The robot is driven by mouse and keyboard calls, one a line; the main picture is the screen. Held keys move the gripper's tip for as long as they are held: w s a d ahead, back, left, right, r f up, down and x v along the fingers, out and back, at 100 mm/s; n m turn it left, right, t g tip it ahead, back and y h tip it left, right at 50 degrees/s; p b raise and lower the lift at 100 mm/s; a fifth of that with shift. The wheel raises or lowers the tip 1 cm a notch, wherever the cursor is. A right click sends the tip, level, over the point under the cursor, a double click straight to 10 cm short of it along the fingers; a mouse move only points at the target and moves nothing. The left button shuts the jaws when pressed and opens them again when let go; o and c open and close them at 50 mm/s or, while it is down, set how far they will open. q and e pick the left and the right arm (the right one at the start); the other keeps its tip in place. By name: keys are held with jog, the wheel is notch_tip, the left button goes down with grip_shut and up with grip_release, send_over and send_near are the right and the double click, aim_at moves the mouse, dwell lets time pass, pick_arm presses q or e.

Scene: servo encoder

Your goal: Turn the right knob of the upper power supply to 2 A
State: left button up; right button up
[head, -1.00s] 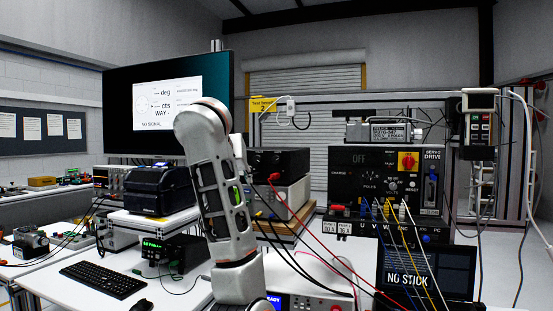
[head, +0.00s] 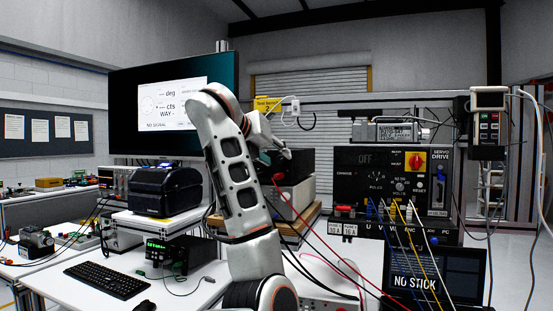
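Two stacked instrument boxes stand right of my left arm: a black upper box (head: 299,163), which I take to be the upper power supply, and a grey lower box (head: 300,190). The arm hides much of the upper box's front, and I cannot make out its right knob or any reading. My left gripper (head: 276,157) is partly visible behind my forearm, in front of the upper box's left part. It is too small and dark to tell its opening or any contact. My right gripper is out of view.
Red and black leads (head: 310,232) run down from the stack across the bench. A servo drive panel (head: 390,180) stands to the right, with a "NO STICK" screen (head: 420,282) below. A large monitor (head: 170,105), black printer (head: 165,190) and keyboard (head: 107,280) are to the left.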

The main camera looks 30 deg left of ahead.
pick_arm(q)
jog(key=shift+w+f, duration=0.25)
jog(key=shift+w, duration=0.35)
grip_shut()
